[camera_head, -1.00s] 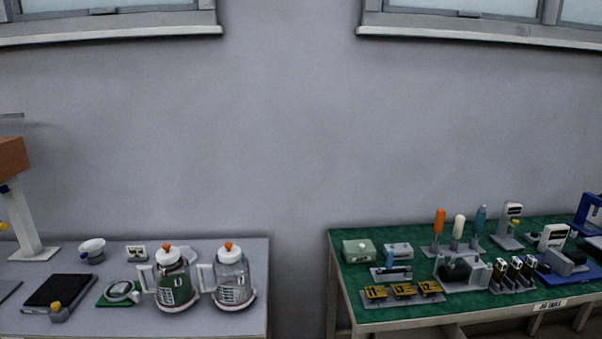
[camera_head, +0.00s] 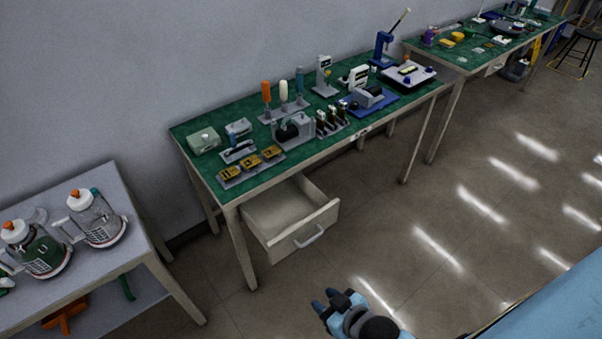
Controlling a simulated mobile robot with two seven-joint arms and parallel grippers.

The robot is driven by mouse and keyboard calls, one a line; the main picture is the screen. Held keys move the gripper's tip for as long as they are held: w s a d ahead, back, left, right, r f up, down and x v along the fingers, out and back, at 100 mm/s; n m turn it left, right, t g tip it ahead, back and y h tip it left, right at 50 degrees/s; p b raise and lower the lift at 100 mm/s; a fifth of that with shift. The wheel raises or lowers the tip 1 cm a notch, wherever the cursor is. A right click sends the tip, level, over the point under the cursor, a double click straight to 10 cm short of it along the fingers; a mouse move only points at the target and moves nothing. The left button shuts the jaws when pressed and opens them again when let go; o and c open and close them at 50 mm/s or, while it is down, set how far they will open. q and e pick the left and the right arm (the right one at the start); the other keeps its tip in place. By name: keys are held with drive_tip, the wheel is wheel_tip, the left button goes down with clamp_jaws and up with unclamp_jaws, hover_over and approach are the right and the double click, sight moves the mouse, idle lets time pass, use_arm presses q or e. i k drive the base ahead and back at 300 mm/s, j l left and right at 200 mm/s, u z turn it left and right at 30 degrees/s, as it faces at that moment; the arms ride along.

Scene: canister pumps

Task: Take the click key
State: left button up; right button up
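I cannot pick out the click key for certain; the tools on the green-topped table (camera_head: 215,160) are small. Upright handles in orange (camera_head: 266,92), white (camera_head: 283,91) and teal (camera_head: 300,80) stand in grey holders there. Yellow numbered blocks (camera_head: 250,163) lie in a row at the table's front left. My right gripper (camera_head: 326,299) is at the bottom middle, over the floor, in front of the table and clear of it. Its two dark fingertips look apart with nothing between them. My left gripper is out of view.
An open, empty-looking drawer (camera_head: 290,217) sticks out below the table's front. Two canister pumps (camera_head: 97,220) (camera_head: 36,250) stand on a grey table (camera_head: 120,185) at left. Another green table (camera_head: 470,58) stands at back right. The floor at right is clear.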

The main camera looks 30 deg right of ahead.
sight(299, 77)
drive_tip(key=z, duration=0.8)
drive_tip(key=i+l+u, duration=0.1)
drive_tip(key=u, duration=0.3)
drive_tip(key=i+l+u, duration=0.1)
drive_tip(key=u, duration=0.35)
drive_tip(key=l+u, duration=0.2)
drive_tip(key=u, duration=0.2)
drive_tip(key=i+l+u, duration=0.1)
drive_tip(key=l+u, duration=0.2)
drive_tip(key=l, duration=0.25)
drive_tip(key=l+u, duration=0.25)
drive_tip(key=l, duration=0.25)
drive_tip(key=l+u, duration=0.1)
drive_tip(key=l, duration=1.15)
drive_tip(key=l+u, duration=0.15)
drive_tip(key=l, duration=1.05)
drive_tip(key=k, duration=0.05)
